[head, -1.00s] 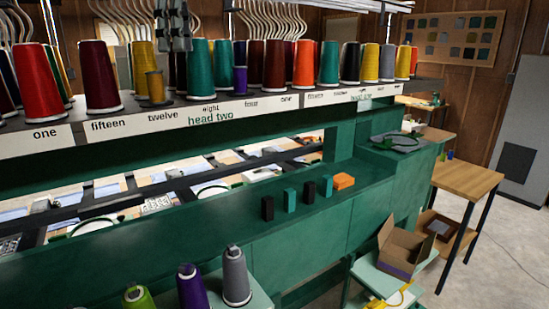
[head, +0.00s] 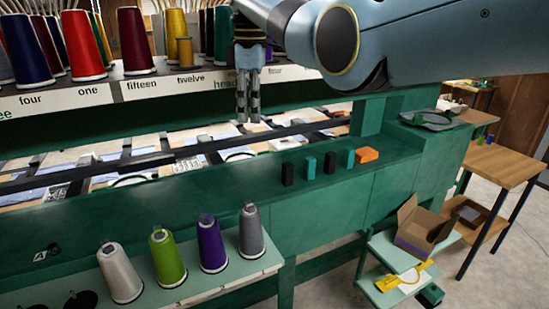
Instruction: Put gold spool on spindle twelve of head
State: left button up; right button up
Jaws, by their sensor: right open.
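The small gold spool (head: 185,51) stands upright on the thread rack (head: 140,72), above the label "twelve" (head: 190,79). A taller gold cone (head: 176,22) stands right behind it. The spindle under the small spool is hidden. My right gripper (head: 247,120) points down to the right of the spool, apart from it, with its fingertips lower than the rack's label strip in the picture. It is open, with nothing between its fingers. It covers part of the rack, including most of the "head two" lettering. My left gripper is not in view.
Tall thread cones, such as a maroon one (head: 135,40) and a red one (head: 82,45), crowd the rack. White, green, purple and grey cones (head: 252,232) stand on a lower shelf. Small blocks (head: 330,163) sit on the green ledge. An open cardboard box (head: 420,230) is at right.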

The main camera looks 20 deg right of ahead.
jog(key=s+d+f+g+b, duration=0.15)
jog(key=s+f, duration=0.45)
jog(key=f, duration=0.6)
jog(key=s+d+f+g+b, duration=0.1)
jog(key=s+f+b, duration=0.35)
jog(key=f, duration=0.75)
jog(key=s+d+f+g+b, duration=0.1)
jog(key=s+f, duration=0.7)
jog(key=f, duration=0.4)
jog(key=s+d+f+m+h+b, duration=0.15)
jog(key=s+f+m+b, duration=0.5)
jog(key=s+f, duration=1.75)
jog(key=s+d+f+m+y+b, duration=0.1)
jog(key=s+d+f+b, duration=0.2)
jog(key=s+f+b, duration=1.5)
notch_tip(320, 180, down, 6)
jog(key=s+m+t+p, duration=0.2)
jog(key=m+t+p, duration=0.2)
jog(key=p, duration=0.3)
jog(key=shift+s+r, duration=0.15)
jog(key=shift+s, duration=0.25)
jog(key=shift+h, duration=0.25)
